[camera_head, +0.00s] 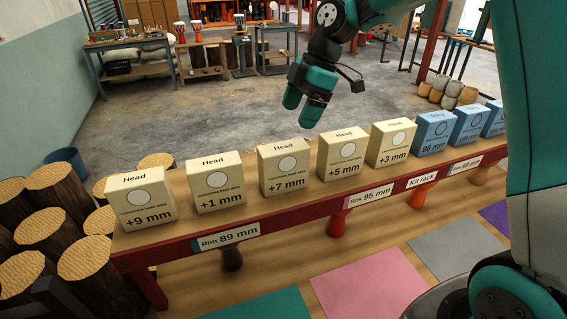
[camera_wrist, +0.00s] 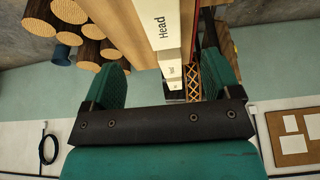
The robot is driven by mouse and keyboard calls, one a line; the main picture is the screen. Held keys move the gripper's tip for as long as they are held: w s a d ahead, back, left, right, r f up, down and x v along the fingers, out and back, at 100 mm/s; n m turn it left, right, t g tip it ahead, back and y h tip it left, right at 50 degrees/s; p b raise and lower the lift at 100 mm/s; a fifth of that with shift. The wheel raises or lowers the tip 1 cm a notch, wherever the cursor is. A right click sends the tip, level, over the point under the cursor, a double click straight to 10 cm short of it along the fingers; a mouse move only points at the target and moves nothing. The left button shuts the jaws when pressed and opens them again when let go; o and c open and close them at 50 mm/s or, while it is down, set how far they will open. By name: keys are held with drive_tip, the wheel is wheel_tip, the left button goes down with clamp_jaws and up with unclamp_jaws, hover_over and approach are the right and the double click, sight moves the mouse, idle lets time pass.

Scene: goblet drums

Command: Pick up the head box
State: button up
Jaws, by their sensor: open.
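Several cream boxes labelled Head stand upright in a row on a long wooden rack shelf (camera_head: 250,221). From left to right they are the +9 mm box (camera_head: 141,202), the +1 mm box (camera_head: 216,184), the +7 mm box (camera_head: 286,167), the +5 mm box (camera_head: 343,155) and the +3 mm box (camera_head: 391,143). My gripper (camera_head: 304,104) is open and empty, above and apart from the boxes, near the +7 and +5 mm boxes in the picture. In the wrist view, white box faces (camera_wrist: 166,32) marked Head show beyond and between the two teal fingers.
Blue boxes (camera_head: 433,132) stand at the shelf's right end. The red front edge carries rim labels, including Rim 89 mm (camera_head: 226,237). Log stumps (camera_head: 58,185) crowd the left. A workbench (camera_head: 130,45) stands farther back.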

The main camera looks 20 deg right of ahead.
sight(283, 147)
drive_tip(key=p+x, duration=0.1)
drive_tip(key=x, duration=0.5)
drive_tip(key=shift+a+p, duration=0.15)
drive_tip(key=shift+p, duration=0.25)
drive_tip(key=p+x, duration=0.3)
drive_tip(key=x, duration=0.1)
drive_tip(key=shift+s+a+f, duration=0.1)
drive_tip(key=shift+s, duration=0.1)
drive_tip(key=shift+a+f, duration=0.1)
drive_tip(key=shift+f, duration=0.45)
drive_tip(key=shift+f, duration=0.1)
drive_tip(key=shift+c, duration=0.5)
drive_tip(key=c, duration=1)
